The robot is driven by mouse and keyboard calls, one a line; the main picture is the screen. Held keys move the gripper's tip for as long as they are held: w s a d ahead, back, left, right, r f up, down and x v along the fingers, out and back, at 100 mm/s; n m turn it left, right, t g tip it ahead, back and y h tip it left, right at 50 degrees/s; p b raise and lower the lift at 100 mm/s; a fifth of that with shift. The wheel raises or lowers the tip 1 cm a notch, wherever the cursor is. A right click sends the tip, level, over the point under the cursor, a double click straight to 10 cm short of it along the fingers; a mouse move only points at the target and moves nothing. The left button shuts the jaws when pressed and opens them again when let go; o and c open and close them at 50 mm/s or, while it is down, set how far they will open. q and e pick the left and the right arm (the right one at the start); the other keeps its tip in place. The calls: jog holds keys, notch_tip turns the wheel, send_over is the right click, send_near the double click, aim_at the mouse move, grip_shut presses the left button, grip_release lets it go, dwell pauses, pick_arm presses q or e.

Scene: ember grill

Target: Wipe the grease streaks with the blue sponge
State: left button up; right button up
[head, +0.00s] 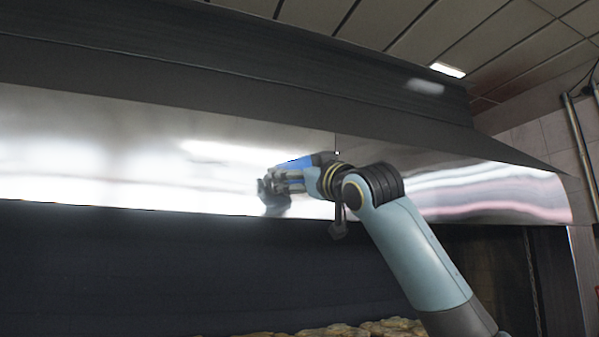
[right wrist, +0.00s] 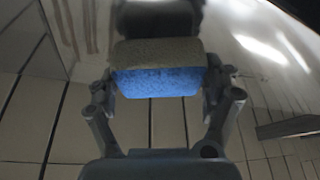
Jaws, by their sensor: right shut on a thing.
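My right gripper (head: 272,187) is in front of the shiny steel hood panel (head: 110,150), left of its middle. In the right wrist view, my right gripper (right wrist: 160,88) is shut on the blue sponge (right wrist: 158,83), one finger on each side. The sponge has a blue layer and a grey-brown layer facing the steel. I cannot tell whether it touches the panel. My left gripper is not in view.
A dark ribbed hood top (head: 200,45) runs above the panel. Below is a dark grill opening (head: 130,270) with pale lumpy pieces (head: 375,328) at the bottom. A chain (head: 532,280) hangs at the right. The panel's left part is clear of my arm.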

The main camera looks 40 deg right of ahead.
jog(key=shift+w+d, duration=0.15)
jog(key=shift+w, duration=0.45)
